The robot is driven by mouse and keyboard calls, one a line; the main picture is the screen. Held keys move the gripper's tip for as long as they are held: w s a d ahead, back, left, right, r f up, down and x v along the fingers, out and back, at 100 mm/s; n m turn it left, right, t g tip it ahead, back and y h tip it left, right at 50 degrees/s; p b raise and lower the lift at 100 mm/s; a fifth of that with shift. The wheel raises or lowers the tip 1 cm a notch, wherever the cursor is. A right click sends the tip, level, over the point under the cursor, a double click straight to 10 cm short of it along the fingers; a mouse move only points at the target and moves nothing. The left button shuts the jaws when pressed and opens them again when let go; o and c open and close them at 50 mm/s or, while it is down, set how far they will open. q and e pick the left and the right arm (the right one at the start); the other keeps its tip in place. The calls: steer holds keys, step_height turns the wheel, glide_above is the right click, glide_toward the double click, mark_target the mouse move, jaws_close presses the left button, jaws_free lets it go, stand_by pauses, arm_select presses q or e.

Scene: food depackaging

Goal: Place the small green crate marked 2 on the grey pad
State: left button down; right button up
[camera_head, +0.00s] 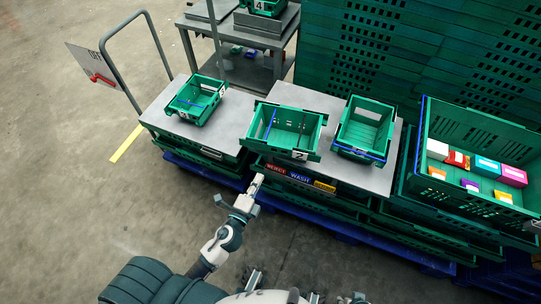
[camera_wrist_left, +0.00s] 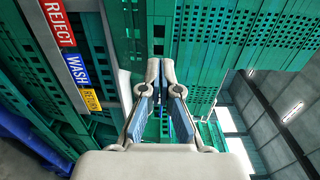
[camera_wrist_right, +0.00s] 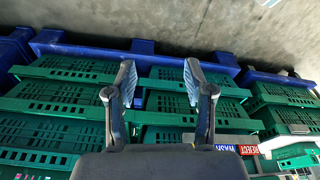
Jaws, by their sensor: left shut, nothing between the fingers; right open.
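The small green crate marked 2 (camera_head: 284,128) stands at the front left of the right-hand grey top (camera_head: 300,95), its label facing me. It looks empty apart from a thin blue strip. I cannot tell which grey surface is the pad; another grey top (camera_head: 165,115) lies to the left. My left gripper (camera_head: 256,185) is shut and empty, below and in front of crate 2, apart from it. Its closed fingers show in the left wrist view (camera_wrist_left: 160,68). My right gripper (camera_wrist_right: 160,80) is open and empty in the right wrist view, with stacked green crates beyond it.
A small green crate (camera_head: 196,98) sits on the left top and another (camera_head: 364,130) stands right of crate 2. A large green crate (camera_head: 470,190) at right holds several coloured boxes. REJECT, WASH and RETURN labels (camera_head: 299,177) line the front edge. A trolley handle (camera_head: 128,60) rises at left.

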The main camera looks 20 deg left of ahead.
mark_target(273, 150)
arm_select(q)
steer(key=w, duration=0.7)
steer(key=w+d, duration=0.1)
steer(key=w, duration=0.2)
steer(key=shift+w, duration=0.25)
steer(key=shift+w+a, duration=0.15)
steer(key=shift+w, duration=0.1)
steer(key=shift+a, duration=0.2)
arm_select(e)
steer(key=shift+x, duration=0.8)
